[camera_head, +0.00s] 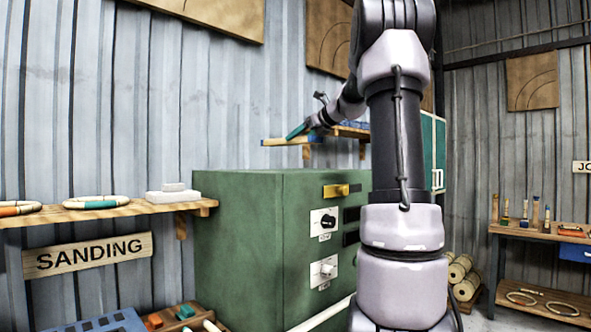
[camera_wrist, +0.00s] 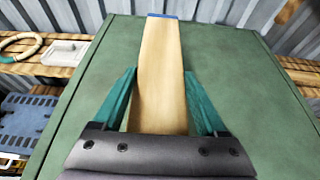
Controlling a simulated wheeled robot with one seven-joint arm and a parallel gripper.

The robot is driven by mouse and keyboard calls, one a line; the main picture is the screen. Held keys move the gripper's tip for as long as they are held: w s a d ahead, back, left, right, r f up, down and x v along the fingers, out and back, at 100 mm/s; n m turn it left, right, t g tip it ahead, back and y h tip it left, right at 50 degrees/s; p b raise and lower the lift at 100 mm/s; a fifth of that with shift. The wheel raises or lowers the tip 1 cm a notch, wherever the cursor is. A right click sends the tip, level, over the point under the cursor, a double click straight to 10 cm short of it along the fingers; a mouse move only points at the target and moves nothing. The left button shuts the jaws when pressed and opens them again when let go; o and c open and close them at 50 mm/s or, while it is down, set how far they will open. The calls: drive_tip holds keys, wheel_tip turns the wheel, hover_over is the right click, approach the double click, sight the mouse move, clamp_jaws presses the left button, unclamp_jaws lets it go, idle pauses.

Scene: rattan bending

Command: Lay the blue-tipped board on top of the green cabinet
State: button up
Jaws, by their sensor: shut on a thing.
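The blue-tipped board (camera_wrist: 160,65) is a flat pale wooden strip with a blue far end. My gripper (camera_wrist: 158,76) is shut on it, with one teal finger along each side. In the head view the board (camera_head: 284,141) shows level under my gripper (camera_head: 297,131), with a visible gap above the top of the green cabinet (camera_head: 240,240). In the wrist view the green cabinet top (camera_wrist: 235,80) spreads beneath the board on both sides. The board's near end is hidden by my gripper.
A wooden shelf (camera_head: 135,210) with rings and white blocks adjoins the cabinet's left side. Another shelf (camera_head: 348,131) is on the wall behind. A workbench (camera_head: 540,235) stands at the right. The visible cabinet top looks bare.

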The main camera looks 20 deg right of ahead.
wheel_tip(320, 180, down, 9)
drive_tip(key=shift+r, duration=0.1)
idle(0.3)
drive_tip(key=o, duration=1.5)
drive_tip(key=shift+f, duration=0.2)
drive_tip(key=shift+r, duration=0.1)
drive_tip(key=shift+s+d+r, duration=0.1)
drive_tip(key=shift+s+r, duration=0.1)
drive_tip(key=shift+s, duration=0.05)
drive_tip(key=v, duration=1.1)
drive_tip(key=shift+s+r, duration=0.15)
